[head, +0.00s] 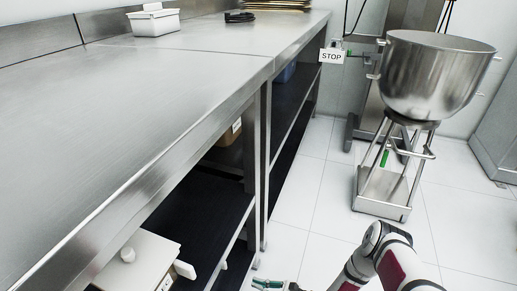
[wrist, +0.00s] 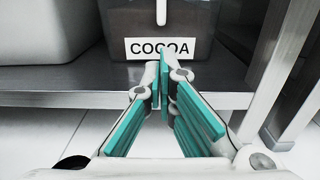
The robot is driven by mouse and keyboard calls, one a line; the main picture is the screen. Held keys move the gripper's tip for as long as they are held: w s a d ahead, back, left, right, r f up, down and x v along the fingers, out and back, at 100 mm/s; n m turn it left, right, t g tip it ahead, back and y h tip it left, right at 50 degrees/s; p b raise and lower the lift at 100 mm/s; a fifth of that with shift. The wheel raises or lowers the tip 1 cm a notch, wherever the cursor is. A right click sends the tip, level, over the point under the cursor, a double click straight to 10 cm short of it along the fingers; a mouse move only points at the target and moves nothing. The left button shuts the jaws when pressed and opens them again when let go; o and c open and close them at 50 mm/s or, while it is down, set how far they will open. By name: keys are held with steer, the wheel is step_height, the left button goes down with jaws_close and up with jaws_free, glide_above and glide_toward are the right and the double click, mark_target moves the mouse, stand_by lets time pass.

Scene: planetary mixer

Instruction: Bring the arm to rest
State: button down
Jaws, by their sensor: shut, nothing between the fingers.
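My gripper (wrist: 160,72) shows in the wrist view with its two teal-padded fingers drawn together at the tips, with nothing between them. It points toward a dark bin labelled COCOA (wrist: 160,47) on a metal shelf (wrist: 60,78); I cannot tell how far apart they are. In the head view my arm stands at the bottom right, and only a bit of the gripper (head: 268,284) shows at the bottom edge, beside the lower shelf of the bench.
A long steel bench (head: 130,85) fills the left. A white bin (head: 140,262) sits on the lower shelf. A mixer bowl (head: 430,75) on a wheeled stand (head: 382,195) is at the right. White floor (head: 300,215) lies clear between.

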steer(key=w+d+r+n+g+h, duration=0.1)
steer(key=w+d+r+n+g, duration=0.3)
steer(key=r, duration=1.1)
steer(key=w+a+r+n+g+h, duration=0.1)
steer(key=r+n+g, duration=0.6)
steer(key=r, duration=0.7)
steer(key=s+d+r+n+h, duration=0.45)
steer(key=s+r, duration=0.35)
steer(key=r, duration=0.5)
steer(key=s+d+r+n+h, duration=0.3)
steer(key=s+r+n+h, duration=0.15)
steer(key=s+r, duration=0.6)
steer(key=s+d+r+n+t+h, duration=0.1)
steer(key=s+d+r+t+h, duration=0.2)
steer(key=s, duration=0.4)
steer(key=s+d+r+t+h, duration=0.2)
steer(key=s+d+h, duration=0.1)
steer(key=s+d, duration=0.4)
step_height(320, 180, up, 37)
steer(key=t+p, duration=0.4)
steer(key=p, duration=3.1)
steer(key=shift+s+a+n+p, duration=0.35)
steer(key=shift+s+n, duration=0.05)
